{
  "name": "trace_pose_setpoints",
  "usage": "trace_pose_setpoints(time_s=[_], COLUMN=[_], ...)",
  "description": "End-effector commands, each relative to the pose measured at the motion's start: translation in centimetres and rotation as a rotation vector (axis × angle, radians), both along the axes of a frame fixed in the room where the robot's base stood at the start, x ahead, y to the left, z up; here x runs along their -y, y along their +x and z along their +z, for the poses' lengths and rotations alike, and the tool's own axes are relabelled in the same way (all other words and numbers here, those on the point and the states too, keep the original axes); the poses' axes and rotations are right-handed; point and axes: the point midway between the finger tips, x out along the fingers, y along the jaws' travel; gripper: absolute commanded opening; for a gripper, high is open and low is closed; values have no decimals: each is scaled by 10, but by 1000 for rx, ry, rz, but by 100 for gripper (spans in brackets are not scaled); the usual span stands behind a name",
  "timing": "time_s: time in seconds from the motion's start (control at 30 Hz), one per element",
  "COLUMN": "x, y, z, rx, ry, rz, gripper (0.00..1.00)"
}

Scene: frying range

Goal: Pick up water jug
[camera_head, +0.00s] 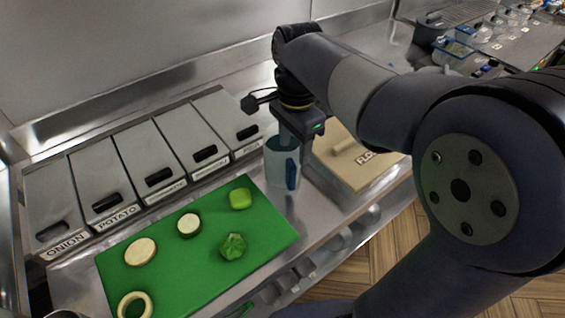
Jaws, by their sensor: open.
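The water jug (281,168) is a pale, see-through jug with a blue handle (291,174) on its right side. It stands upright on the steel counter, just beyond the right corner of the green cutting board. My gripper (292,135) points down over the jug's top and is open. Its lower end overlaps the jug's mouth in the view. I cannot tell whether the fingers touch the jug, and the fingertips are partly hidden.
A green cutting board (215,250) with several cut vegetables lies left of the jug. Steel lidded bins (160,165), with labels such as onion and potato, line the back. The counter's front edge is near.

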Motion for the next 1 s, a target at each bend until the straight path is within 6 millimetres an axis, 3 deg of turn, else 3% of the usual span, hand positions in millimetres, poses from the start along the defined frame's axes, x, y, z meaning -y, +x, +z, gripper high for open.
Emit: trace_pose_setpoints(time_s=[0.1,0.33,0.6,0.9,1.0], x=[0,1,2,2,2], y=[0,-2,-4,-3,-3], z=[-19,-37,-74,-79,-79], rx=[-2,-3,-2,1,1], ry=[0,-1,0,1,1], rz=[0,0,0,0,0], gripper=[49,49,49,49,41])
